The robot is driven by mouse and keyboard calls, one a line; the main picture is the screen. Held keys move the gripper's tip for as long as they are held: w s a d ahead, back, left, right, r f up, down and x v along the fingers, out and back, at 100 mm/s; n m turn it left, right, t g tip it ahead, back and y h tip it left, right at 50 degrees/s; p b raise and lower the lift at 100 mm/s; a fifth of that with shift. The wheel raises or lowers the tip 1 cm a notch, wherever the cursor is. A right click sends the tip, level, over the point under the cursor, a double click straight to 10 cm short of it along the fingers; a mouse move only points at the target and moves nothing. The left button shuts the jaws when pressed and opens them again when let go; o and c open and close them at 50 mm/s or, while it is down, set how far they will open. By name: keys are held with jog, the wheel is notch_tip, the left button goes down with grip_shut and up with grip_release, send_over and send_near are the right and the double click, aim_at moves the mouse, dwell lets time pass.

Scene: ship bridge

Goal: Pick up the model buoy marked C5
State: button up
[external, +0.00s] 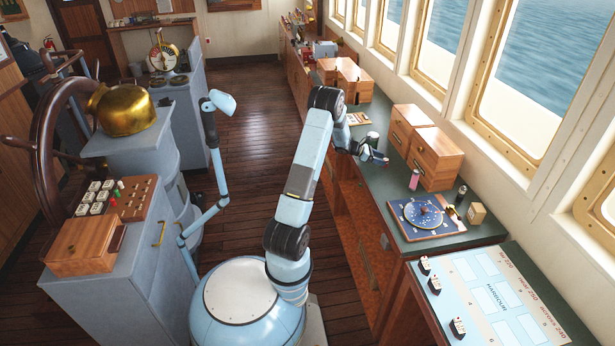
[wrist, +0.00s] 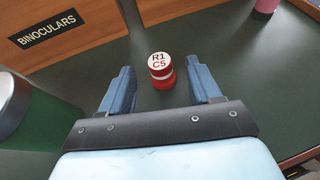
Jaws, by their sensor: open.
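In the wrist view, a small red model buoy (wrist: 161,79) stands upright on the dark green counter. Its white top reads "R1" in black and "C5" in red. My gripper (wrist: 161,83) is open, with one blue finger to each side of the buoy. The buoy is just beyond or between the fingertips, with a gap on both sides, and seems untouched. In the external view my gripper (external: 376,155) is low over the counter (external: 388,186); the buoy cannot be made out clearly there.
A wooden box labelled BINOCULARS (wrist: 72,30) stands behind the buoy at left. A green cylinder with a metal top (wrist: 25,115) is close on the left. A pink cylinder (wrist: 266,6) is at upper right. A blue chart disc (external: 425,214) and HARBOUR board (external: 490,290) lie nearer the camera.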

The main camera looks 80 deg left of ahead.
aim_at(386, 159)
jog(key=x, duration=0.3)
jog(key=shift+w+d, duration=0.1)
jog(key=shift+w, duration=0.25)
jog(key=c, duration=1)
jog(key=shift+r, duration=0.1)
jog(key=shift+c, duration=0.2)
